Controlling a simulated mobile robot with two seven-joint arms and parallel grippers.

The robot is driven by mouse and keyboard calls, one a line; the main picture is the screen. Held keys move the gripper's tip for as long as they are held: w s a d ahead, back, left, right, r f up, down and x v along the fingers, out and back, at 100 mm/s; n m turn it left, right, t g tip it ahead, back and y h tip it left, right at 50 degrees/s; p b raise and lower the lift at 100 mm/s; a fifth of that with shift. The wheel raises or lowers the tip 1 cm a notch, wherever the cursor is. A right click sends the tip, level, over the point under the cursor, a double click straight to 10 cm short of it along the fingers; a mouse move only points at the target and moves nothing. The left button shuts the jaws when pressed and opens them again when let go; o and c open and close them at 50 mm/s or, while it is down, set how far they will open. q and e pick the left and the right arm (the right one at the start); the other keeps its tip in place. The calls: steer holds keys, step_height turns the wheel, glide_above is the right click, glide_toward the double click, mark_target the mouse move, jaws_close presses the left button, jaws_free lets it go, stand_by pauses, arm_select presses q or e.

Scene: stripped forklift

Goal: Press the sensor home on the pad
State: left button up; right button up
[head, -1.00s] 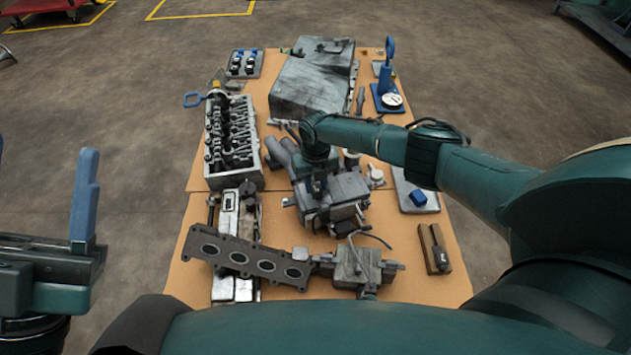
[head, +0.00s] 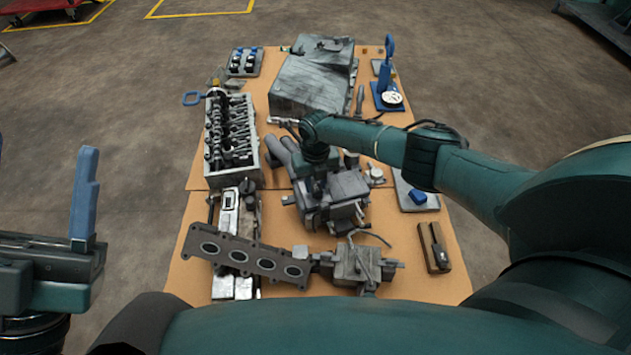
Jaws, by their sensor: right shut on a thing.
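My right gripper (head: 318,192) reaches in over the dark grey machine unit (head: 347,187) in the middle of the table. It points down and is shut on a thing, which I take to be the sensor. The sensor is hidden by the gripper and wrist. I cannot make out the pad; it may be under the gripper, and I cannot tell whether the sensor touches it. My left gripper (head: 42,180) is at the left edge, off the table, with its blue fingers wide apart and nothing between them.
A cylinder head (head: 231,137) stands on the left of the tabletop (head: 187,272). A large grey box (head: 310,85) stands at the back. A flat gasket (head: 239,256) and a small box unit (head: 357,262) lie in front. A grey tray (head: 403,188) holds a blue block (head: 418,196) at right.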

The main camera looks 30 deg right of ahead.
steer(key=shift+f, duration=0.25)
stand_by(0.7)
steer(key=o, duration=1.1)
steer(key=shift+d, duration=0.1)
steer(key=shift+c, duration=0.2)
arm_select(q)
steer(key=shift+r, duration=0.1)
arm_select(e)
steer(key=shift+r, duration=0.15)
steer(key=shift+r+p, duration=0.35)
arm_select(q)
step_height(320, 180, down, 8)
steer(key=n+g+y+p, duration=0.2)
steer(key=n+y+p, duration=0.4)
steer(key=n+y, duration=0.1)
steer(key=shift+s+d+n+y+p, duration=0.2)
steer(key=shift+d+n+y+p, duration=0.1)
steer(key=shift+n+y, duration=0.1)
arm_select(e)
step_height(320, 180, up, 12)
steer(key=shift+r, duration=0.15)
